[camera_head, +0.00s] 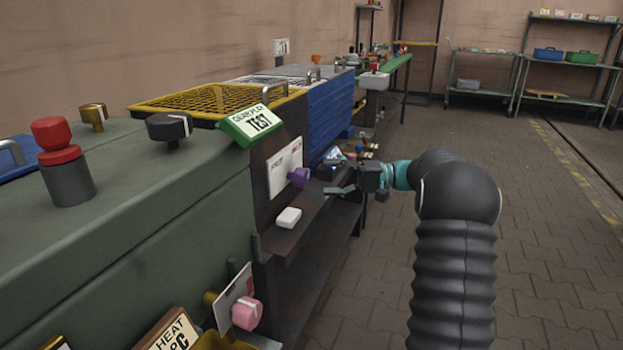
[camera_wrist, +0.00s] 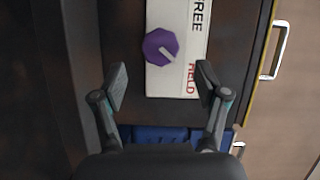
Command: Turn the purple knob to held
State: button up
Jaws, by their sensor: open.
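The purple knob (camera_head: 299,178) sits on a white label plate (camera_head: 284,168) on the dark upright face of the bench. In the wrist view the knob (camera_wrist: 160,47) is faceted, with a pale pointer line slanting to the lower right. The plate (camera_wrist: 158,84) there reads FREE at the upper right and HELD in red at the lower right. My gripper (camera_head: 338,177) is open and empty, to the right of the knob and apart from it. In the wrist view the gripper's fingertips (camera_wrist: 161,85) stand either side of the plate, below the knob.
A white block (camera_head: 289,218) lies on the dark ledge below the knob. A pink knob (camera_head: 246,313) and a red-topped post (camera_head: 62,160) are nearer. The paved floor to the right is clear.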

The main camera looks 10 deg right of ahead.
jog(key=shift+v, duration=2.15)
